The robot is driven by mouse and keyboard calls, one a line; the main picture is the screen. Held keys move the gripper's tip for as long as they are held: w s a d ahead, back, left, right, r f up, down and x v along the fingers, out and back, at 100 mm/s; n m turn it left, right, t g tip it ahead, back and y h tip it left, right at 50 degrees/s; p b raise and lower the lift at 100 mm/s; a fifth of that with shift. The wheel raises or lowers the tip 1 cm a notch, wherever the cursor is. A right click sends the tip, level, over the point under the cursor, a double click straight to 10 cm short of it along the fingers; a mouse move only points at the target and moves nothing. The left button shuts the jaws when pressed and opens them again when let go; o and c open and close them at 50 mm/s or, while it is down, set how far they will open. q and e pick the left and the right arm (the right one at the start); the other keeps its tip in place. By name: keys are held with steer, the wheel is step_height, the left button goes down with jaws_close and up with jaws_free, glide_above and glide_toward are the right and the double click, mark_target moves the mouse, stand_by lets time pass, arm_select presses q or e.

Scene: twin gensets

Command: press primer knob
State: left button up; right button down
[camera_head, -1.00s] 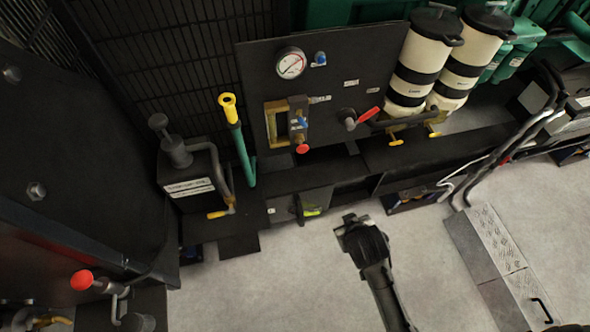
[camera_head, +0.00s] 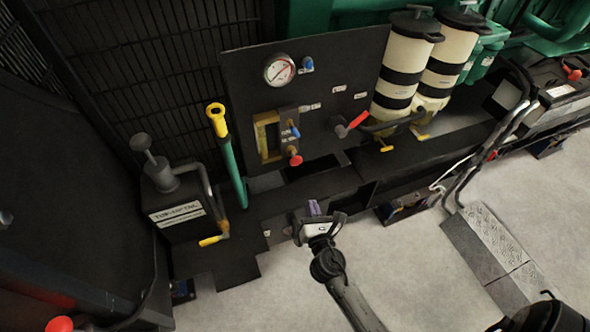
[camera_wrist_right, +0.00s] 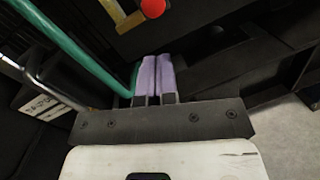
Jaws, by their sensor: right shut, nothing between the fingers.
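Two knobs could be the one to press; I cannot tell which is the primer. A red round knob (camera_head: 295,160) sits low on the valve block of the dark panel and shows in the wrist view (camera_wrist_right: 153,8). A black round-topped plunger knob (camera_head: 141,141) stands on the labelled dark box (camera_head: 182,212) at left. My right gripper (camera_head: 314,208) is in front of and below the panel, apart from both knobs. Its lavender fingers are shut together and empty; they also show in the wrist view (camera_wrist_right: 155,78). My left gripper is out of view.
A yellow-topped green lever (camera_head: 226,150) stands between box and panel. A gauge (camera_head: 279,70), a red-handled valve (camera_head: 352,123) and cream-and-black canisters (camera_head: 405,70) are above and right. A dark ledge (camera_head: 300,196) runs below the panel.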

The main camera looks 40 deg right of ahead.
steer(key=n, duration=0.3)
steer(key=shift+w+a+r+y, duration=0.1)
steer(key=shift+w+a+y, duration=0.05)
steer(key=shift+a+y, duration=0.15)
steer(key=shift+n, duration=0.3)
steer(key=shift+w+d, duration=0.1)
steer(key=b, duration=0.2)
glide_toward(296, 163)
steer(key=x, duration=0.7)
steer(key=shift+w, duration=0.15)
steer(key=shift+w+d, duration=0.1)
steer(key=shift+w, duration=0.1)
